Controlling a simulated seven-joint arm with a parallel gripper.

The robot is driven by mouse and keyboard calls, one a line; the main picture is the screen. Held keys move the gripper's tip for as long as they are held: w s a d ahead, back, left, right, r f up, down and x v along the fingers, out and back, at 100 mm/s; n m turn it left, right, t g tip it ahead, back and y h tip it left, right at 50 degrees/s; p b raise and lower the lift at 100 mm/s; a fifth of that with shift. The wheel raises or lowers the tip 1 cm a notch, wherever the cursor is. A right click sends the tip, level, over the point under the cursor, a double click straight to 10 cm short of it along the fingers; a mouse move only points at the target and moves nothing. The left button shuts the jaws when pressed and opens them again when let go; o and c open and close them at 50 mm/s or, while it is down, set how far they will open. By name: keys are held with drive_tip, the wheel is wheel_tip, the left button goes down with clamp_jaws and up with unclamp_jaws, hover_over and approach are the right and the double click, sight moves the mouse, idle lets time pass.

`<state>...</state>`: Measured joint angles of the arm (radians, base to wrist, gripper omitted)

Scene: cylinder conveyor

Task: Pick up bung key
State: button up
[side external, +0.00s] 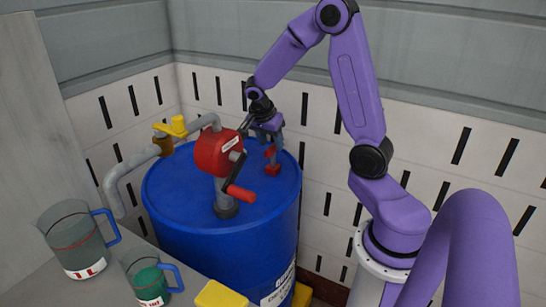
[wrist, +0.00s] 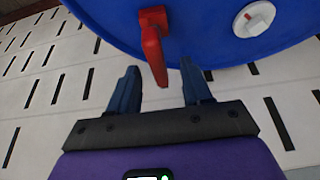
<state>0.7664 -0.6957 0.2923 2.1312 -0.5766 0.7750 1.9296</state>
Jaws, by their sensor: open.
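The bung key is most likely the small red tool (side external: 271,160) near the right rear edge of the blue drum's top. In the wrist view the red tool (wrist: 153,45) has a square head on the drum top and a handle reaching toward my gripper. My gripper (side external: 268,137) is above the drum's rear right rim, close to the red tool. In the wrist view my gripper (wrist: 160,80) is open and empty, with the handle's end between and slightly beyond the two fingertips. I cannot tell the exact height gap.
The blue drum (side external: 180,200) carries a red hand-crank pump (side external: 212,155) with grey pipe, left of my gripper. A white cap (wrist: 254,18) is on the drum top. Two jugs (side external: 75,240) (side external: 148,280) stand on a grey surface front left. The slotted wall (side external: 325,165) is close behind.

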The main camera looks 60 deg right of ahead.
sight(273, 145)
drive_tip(key=x, duration=0.4)
drive_tip(key=shift+s+f, duration=0.1)
drive_tip(key=shift+f, duration=0.3)
clamp_jaws()
